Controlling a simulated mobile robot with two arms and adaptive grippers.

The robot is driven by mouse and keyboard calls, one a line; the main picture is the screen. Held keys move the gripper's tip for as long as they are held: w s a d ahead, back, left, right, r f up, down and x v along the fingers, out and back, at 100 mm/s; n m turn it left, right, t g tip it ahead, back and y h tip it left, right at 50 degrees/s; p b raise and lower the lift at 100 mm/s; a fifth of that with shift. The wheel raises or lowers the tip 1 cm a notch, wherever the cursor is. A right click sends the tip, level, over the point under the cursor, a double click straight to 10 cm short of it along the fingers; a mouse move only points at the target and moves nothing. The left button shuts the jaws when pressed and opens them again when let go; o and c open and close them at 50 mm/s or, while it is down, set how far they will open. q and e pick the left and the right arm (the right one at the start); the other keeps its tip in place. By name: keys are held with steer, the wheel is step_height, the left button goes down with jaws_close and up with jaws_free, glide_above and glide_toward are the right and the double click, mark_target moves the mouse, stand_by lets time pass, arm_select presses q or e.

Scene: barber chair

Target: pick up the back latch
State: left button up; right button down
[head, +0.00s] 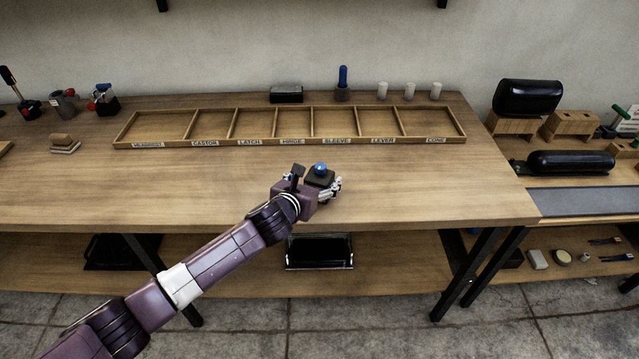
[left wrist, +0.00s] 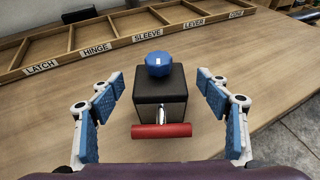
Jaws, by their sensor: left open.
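The back latch, by its look, is a small black block (left wrist: 160,88) with a blue knob (left wrist: 158,63) on top and a red bar (left wrist: 161,130) on a metal stem at its near side. It stands upright on the table, and its blue knob also shows in the head view (head: 321,168). My left gripper (head: 327,188) is open at the block, low over the table. In the left wrist view its blue-padded fingers stand on either side of the block, with a gap on each side. In the head view the gripper hides the block's lower part. My right gripper is not in view.
A wooden tray (head: 290,147) with labelled empty compartments lies behind the block. A black box (head: 286,93), a blue-topped item (head: 343,80) and white cups (head: 410,89) stand behind the tray. The tabletop around the gripper is clear.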

mark_target(319, 170)
arm_select(q)
steer(key=shift+x, duration=0.8)
steer(key=shift+s, duration=0.1)
steer(key=shift+c, duration=0.6)
steer(key=c, duration=1.5)
steer(key=shift+c, duration=1.2)
steer(key=shift+r, duration=0.2)
step_height(319, 170, up, 20)
steer(key=shift+b, duration=0.45)
